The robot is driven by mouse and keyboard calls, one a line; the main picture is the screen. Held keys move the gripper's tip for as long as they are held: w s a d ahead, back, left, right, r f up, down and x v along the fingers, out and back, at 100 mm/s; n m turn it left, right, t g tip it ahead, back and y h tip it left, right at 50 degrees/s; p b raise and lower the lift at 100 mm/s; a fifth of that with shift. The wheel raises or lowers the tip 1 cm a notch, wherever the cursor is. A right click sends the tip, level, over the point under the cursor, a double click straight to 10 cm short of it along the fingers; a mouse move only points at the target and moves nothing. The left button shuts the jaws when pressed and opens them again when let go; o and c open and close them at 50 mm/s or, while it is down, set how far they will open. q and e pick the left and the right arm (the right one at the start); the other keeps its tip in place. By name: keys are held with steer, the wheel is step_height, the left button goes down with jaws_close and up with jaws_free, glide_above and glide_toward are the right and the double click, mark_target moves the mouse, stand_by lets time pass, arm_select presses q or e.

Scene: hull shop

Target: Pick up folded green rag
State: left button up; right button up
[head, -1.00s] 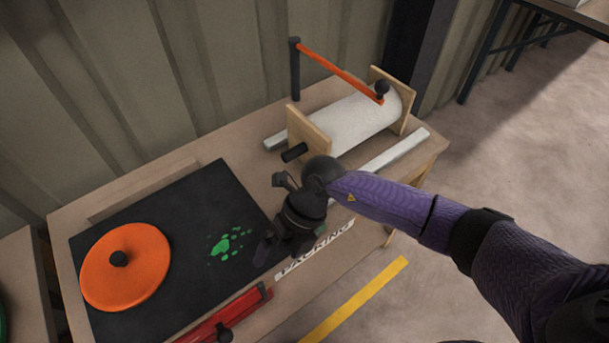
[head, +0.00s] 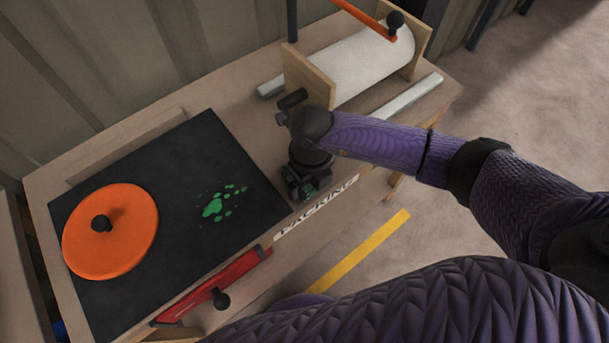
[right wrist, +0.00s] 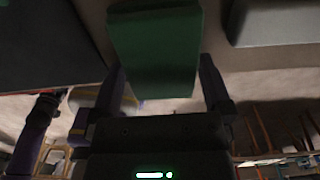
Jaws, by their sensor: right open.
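The folded green rag (right wrist: 155,45) shows in the right wrist view as a dark green flat block. Its lower end lies between the two fingers of my right gripper (right wrist: 162,75). The fingers are open, one on each side, with no clear contact visible. In the head view my right gripper (head: 302,188) points down at the bench's front edge, just right of the black mat. There the gripper and wrist hide most or all of the rag. My left gripper is not in view.
The black mat (head: 165,155) bears an orange disc (head: 125,240) with a black knob and green paint splashes (head: 214,207). A white roll (head: 365,65) on a wooden stand is behind my right wrist. A red bar (head: 225,285) runs along the bench front.

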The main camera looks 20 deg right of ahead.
steer(key=c, duration=0.7)
steer(key=shift+c, duration=1.3)
steer(key=shift+r, duration=0.25)
step_height(320, 180, up, 10)
steer(key=p, duration=0.4)
steer(key=shift+f, duration=0.15)
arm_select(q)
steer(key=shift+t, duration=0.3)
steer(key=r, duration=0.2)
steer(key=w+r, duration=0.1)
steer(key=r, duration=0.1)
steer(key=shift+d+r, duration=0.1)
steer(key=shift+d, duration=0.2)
arm_select(e)
steer(key=o, duration=0.6)
steer(key=c, duration=0.5)
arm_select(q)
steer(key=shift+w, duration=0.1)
arm_select(e)
steer(key=shift+w+f, duration=0.1)
